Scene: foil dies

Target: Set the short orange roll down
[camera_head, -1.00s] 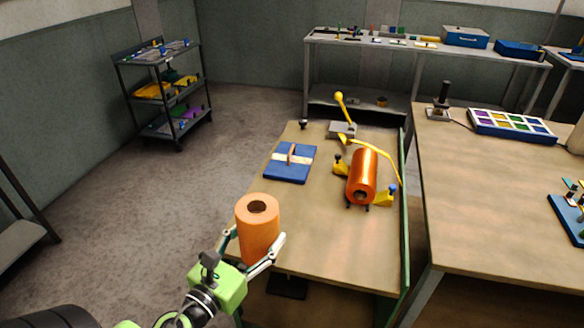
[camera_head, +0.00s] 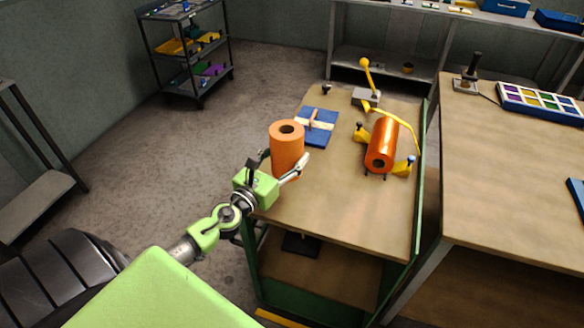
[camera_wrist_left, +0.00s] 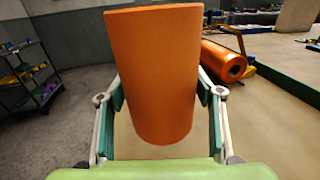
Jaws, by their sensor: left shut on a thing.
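The short orange roll (camera_head: 287,150) is upright in my left gripper (camera_head: 280,172), near the left edge of the wooden-topped bench (camera_head: 335,215). In the left wrist view the matte orange roll (camera_wrist_left: 155,75) fills the middle, with a finger of my left gripper (camera_wrist_left: 160,105) on each side of it. I cannot tell whether its bottom touches the bench top. A longer, shiny orange roll (camera_head: 383,145) lies in a yellow holder (camera_head: 402,168) on the right of the bench; it also shows in the left wrist view (camera_wrist_left: 222,62). My right gripper is not in view.
A blue board (camera_head: 318,133) with a pale strip lies behind the held roll. A grey device with a yellow lever (camera_head: 366,97) stands at the back. The front of the bench is clear. Another table (camera_head: 500,170) stands to the right.

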